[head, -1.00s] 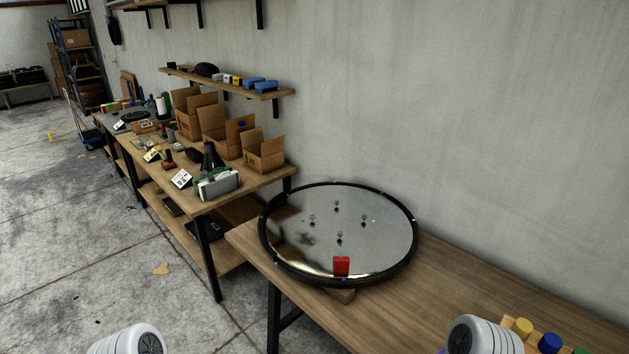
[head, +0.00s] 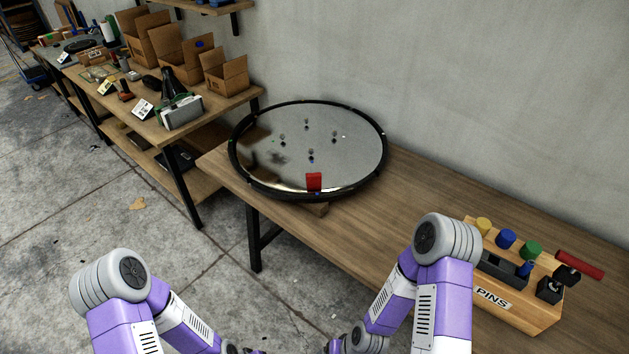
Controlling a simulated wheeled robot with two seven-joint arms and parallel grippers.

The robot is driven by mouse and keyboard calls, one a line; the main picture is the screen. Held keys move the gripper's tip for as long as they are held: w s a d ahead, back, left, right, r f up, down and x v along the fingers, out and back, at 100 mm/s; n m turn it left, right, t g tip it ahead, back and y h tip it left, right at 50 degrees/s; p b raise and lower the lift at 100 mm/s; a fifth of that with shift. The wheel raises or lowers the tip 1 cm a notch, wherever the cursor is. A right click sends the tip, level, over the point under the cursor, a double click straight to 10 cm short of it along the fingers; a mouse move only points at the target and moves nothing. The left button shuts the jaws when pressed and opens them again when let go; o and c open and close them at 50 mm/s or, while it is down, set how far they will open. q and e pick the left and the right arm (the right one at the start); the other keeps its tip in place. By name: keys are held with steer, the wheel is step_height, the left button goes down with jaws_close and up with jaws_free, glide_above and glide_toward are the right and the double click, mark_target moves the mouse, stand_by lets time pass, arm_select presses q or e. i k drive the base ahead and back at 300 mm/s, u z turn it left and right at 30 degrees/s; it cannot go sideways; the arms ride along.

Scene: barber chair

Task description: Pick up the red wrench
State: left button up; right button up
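No object in the head view can be clearly made out as a red wrench. A long red item (head: 579,264) lies on the table at the far right, behind the wooden pins box; its shape is too small to tell for sure. A small red block (head: 314,181) stands at the front rim of the round tray. My two arms come in from the bottom edge, bent down toward the middle. Their grippers are below the picture, so I cannot see whether they hold anything.
A round black-rimmed tray (head: 235,171) with small pegs sits on the wooden table (head: 400,215). The wooden box marked PINS (head: 537,312) holds coloured knobs. A second bench (head: 158,128) with open cardboard boxes stands at the left. The table's middle is clear.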

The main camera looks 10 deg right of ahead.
mark_target(569, 276)
steer(key=k, duration=0.55)
steer(key=u, duration=0.55)
steer(key=i, duration=0.75)
steer(key=z, duration=0.5)
steer(key=i, duration=0.55)
steer(key=z, duration=3.1)
